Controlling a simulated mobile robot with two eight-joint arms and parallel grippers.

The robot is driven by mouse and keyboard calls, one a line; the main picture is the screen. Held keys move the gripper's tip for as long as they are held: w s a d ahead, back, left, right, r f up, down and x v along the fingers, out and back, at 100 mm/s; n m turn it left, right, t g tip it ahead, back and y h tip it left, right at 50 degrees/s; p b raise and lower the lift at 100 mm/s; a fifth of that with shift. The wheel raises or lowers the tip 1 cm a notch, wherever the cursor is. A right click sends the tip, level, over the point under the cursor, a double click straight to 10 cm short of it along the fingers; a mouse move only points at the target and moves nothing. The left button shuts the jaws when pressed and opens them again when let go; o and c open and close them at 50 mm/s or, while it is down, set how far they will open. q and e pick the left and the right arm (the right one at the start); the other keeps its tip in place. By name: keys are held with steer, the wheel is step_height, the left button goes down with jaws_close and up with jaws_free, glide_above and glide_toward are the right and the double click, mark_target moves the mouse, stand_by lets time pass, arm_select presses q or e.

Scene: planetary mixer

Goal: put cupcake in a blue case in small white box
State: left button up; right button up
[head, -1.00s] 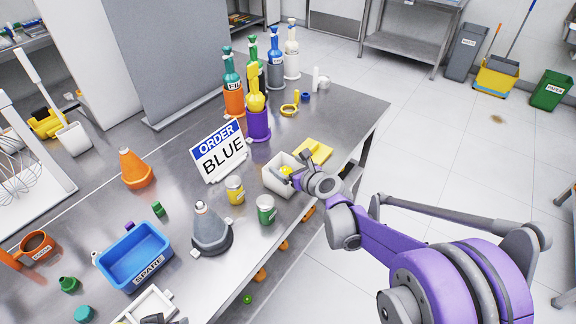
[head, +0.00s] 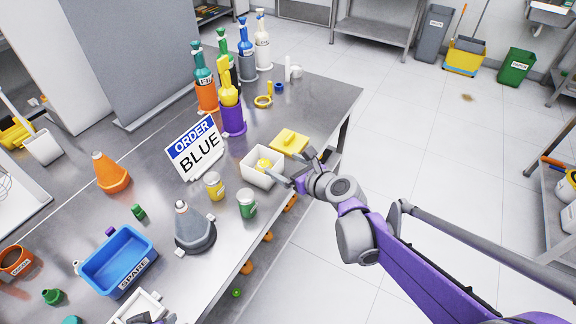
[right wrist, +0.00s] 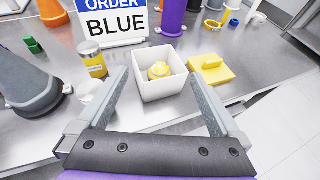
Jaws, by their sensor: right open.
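The small white box (head: 250,178) stands open near the table's front edge; it also shows in the right wrist view (right wrist: 163,91). A round yellow thing (head: 264,164), perhaps the cupcake's top, lies inside it; it also shows in the right wrist view (right wrist: 159,70). I cannot make out a blue case; the box walls hide its lower part. My right gripper (head: 296,167) is open and empty, just right of the box. In the right wrist view its fingers spread on either side of the box. A grey part at the bottom edge seems to be my left gripper (head: 151,319), mostly cut off.
A yellow lid-like block (head: 289,141) lies beside the box. A yellow-labelled jar (head: 214,187), a green jar (head: 246,204) and a grey cone (head: 194,230) stand left. An ORDER BLUE sign (head: 197,151) stands behind. A blue SPARE bin (head: 117,262) sits at front left.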

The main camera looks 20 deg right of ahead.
steer(key=s+a+f+n+g, duration=0.2)
steer(key=s+a+n, duration=0.1)
steer(key=s+n, duration=0.4)
steer(key=s+a+f+n+g, duration=0.25)
steer(key=s+n, duration=0.25)
steer(key=n, duration=0.3)
steer(key=s+d+f+n+g+h, duration=0.1)
steer(key=s+f+n+h, duration=0.1)
steer(key=s+n, duration=0.4)
steer(key=s+d+f+n+g+h, duration=0.1)
steer(key=s+f+n+g, duration=0.1)
steer(key=s+n, duration=0.4)
steer(key=n, duration=0.5)
steer(key=shift+s+d+n+h, duration=0.2)
steer(key=shift+d+n+h, duration=0.2)
